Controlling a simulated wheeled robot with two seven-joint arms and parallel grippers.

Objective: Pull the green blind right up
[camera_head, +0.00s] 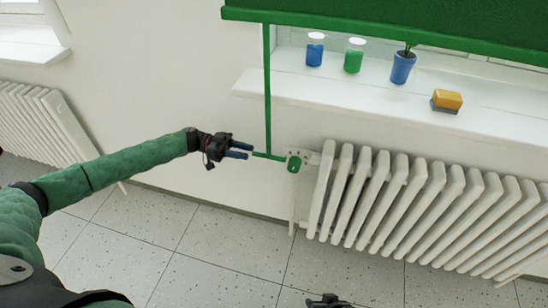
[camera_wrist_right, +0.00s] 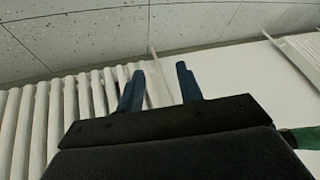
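The green blind (camera_head: 400,22) hangs down over the upper part of the window at the top right. A thin green strip (camera_head: 267,90) runs straight down from its left end to a short green crossbar (camera_head: 272,156) beside the radiator. My left gripper (camera_head: 250,152) points right, with its two blue fingers apart. Its fingertips are at the left end of the crossbar; I cannot tell whether they touch it. My right gripper (camera_wrist_right: 158,85) has its fingers wide apart with nothing between them; in the head view only a small dark part shows at the bottom edge.
A white radiator (camera_head: 420,205) with a green knob (camera_head: 294,164) stands right of the crossbar. On the white sill (camera_head: 320,95) are a blue jar (camera_head: 315,50), a green jar (camera_head: 353,58), a potted plant (camera_head: 402,68) and a yellow sponge (camera_head: 447,100). The tiled floor is clear.

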